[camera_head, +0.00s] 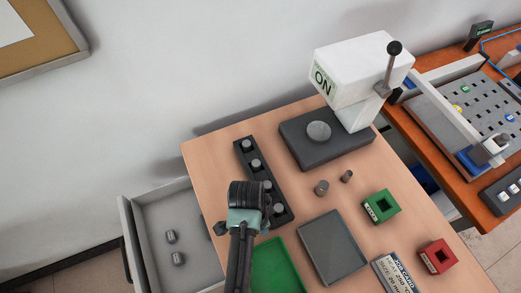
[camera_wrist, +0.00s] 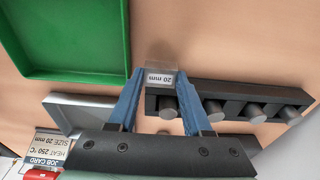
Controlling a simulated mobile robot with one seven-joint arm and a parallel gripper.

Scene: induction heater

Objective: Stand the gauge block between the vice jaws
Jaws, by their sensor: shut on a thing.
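My gripper (camera_wrist: 160,78) has its two blue fingers closed on a small grey gauge block (camera_wrist: 160,72) with a white label reading 20 mm. The block sits between the fingertips, in front of the end of the dark rack in the wrist view. In the camera_head view my gripper (camera_head: 246,212) is above the table beside that rack, and it hides the block. No vice is clear in the wrist view. In the camera_head view, a fixture with blue parts (camera_head: 468,160) and light grey bars stands on the right bench; I cannot tell whether it is the vice.
The dark rack (camera_head: 244,149) holds several grey pegs. A green tray (camera_head: 275,268) and a grey tray (camera_head: 333,247) lie in front. Green (camera_head: 381,207) and red (camera_head: 437,257) square-holed blocks sit right. A white machine (camera_head: 350,75) stands behind. An open drawer (camera_head: 150,220) is left.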

